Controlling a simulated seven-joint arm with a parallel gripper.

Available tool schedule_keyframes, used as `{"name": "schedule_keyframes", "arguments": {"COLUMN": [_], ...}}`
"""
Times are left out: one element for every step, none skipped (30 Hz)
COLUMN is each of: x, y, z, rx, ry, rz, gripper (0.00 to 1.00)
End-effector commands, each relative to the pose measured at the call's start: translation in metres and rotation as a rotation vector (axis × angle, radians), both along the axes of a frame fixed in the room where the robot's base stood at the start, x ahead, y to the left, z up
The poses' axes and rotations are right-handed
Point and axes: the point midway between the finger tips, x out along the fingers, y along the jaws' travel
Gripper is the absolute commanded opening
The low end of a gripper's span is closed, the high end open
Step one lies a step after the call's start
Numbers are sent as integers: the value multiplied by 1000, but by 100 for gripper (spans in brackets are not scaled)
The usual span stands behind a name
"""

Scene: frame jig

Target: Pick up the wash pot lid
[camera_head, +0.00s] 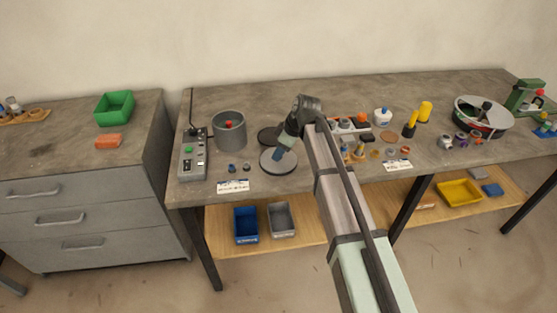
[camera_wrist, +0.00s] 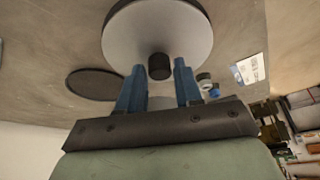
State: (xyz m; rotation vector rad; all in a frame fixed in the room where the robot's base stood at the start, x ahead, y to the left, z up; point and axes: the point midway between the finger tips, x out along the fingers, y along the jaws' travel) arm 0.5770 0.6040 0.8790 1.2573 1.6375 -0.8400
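The wash pot lid, as I take it, is a light grey round disc (camera_head: 282,167) with a darker rim, lying on the workbench. In the wrist view the lid (camera_wrist: 140,35) shows a short black knob (camera_wrist: 160,66) at its middle. My gripper (camera_head: 279,154) is over the lid. In the wrist view my gripper (camera_wrist: 159,68) is open. Its two blue fingertips lie on either side of the knob, with a gap visible at each side. I cannot tell how far the tips reach down beside the knob.
A grey pot (camera_head: 229,133) with something red inside stands left of the lid. A dark flat disc (camera_head: 267,136) lies just behind the lid. A control box (camera_head: 193,157) stands further left. Small parts and bottles crowd the bench to the right. A white label (camera_head: 233,186) lies at the front edge.

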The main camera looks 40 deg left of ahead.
Motion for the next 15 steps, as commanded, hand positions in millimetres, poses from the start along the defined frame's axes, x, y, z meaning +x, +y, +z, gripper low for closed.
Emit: {"name": "schedule_keyframes", "arguments": {"x": [0,0,0,0,0,0,0,0,0,0,0,0,0,0,0], "y": [0,0,0,0,0,0,0,0,0,0,0,0,0,0,0], "z": [0,0,0,0,0,0,0,0,0,0,0,0,0,0,0], "rx": [0,0,0,0,0,0,0,0,0,0,0,0,0,0,0], "ry": [0,0,0,0,0,0,0,0,0,0,0,0,0,0,0], "rz": [0,0,0,0,0,0,0,0,0,0,0,0,0,0,0], "gripper": [29,26,23,20,17,13,10,7,3,1,0,0,0,0,0]}}
